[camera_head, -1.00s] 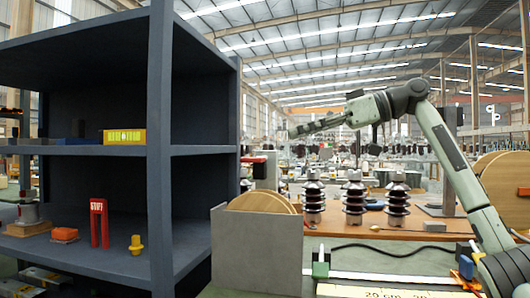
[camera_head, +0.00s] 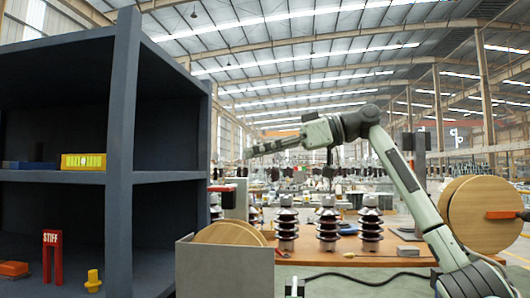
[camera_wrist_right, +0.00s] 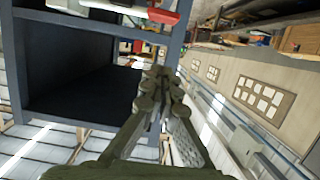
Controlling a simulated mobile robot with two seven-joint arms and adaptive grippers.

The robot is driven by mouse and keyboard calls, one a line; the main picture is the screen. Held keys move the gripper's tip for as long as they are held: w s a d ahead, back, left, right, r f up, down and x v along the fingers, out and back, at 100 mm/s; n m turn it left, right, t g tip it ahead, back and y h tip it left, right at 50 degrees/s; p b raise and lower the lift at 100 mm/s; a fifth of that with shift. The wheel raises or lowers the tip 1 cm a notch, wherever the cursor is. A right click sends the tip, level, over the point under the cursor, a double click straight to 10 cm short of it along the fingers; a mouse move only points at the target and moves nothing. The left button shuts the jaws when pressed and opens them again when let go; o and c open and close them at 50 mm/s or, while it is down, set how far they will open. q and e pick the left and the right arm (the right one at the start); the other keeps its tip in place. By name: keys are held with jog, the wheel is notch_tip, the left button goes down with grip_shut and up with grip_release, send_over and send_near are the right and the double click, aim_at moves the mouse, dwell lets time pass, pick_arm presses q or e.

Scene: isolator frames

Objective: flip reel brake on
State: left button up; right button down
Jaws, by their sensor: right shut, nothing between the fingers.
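A wooden reel (camera_head: 466,216) stands upright at the right of the head view, its round flanges showing. An orange lever-like bar (camera_head: 503,214) with a dark end sticks out across its right side; I take it for the brake. My right gripper (camera_head: 252,150) is shut and empty. It is raised in the air, pointing left, above the bench and far to the left of the reel. In the right wrist view the closed fingers (camera_wrist_right: 156,80) point toward the dark shelf; the reel is not seen there. My left gripper is out of view.
A dark shelf rack (camera_head: 122,150) fills the left side. A grey bin (camera_head: 222,270) with round wooden discs stands beside it. Several dark ribbed insulators (camera_head: 327,228) stand on the brown bench (camera_head: 395,262). A red-topped part (camera_head: 221,188) sits by the rack's edge.

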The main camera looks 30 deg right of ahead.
jog(key=x, duration=0.6)
jog(key=shift+r+p, duration=0.1)
jog(key=shift+p, duration=0.2)
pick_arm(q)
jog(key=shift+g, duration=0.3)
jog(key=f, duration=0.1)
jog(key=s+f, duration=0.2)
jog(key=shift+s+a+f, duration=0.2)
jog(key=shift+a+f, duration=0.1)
pick_arm(e)
notch_tip(320, 180, down, 4)
jog(key=shift+f, duration=0.1)
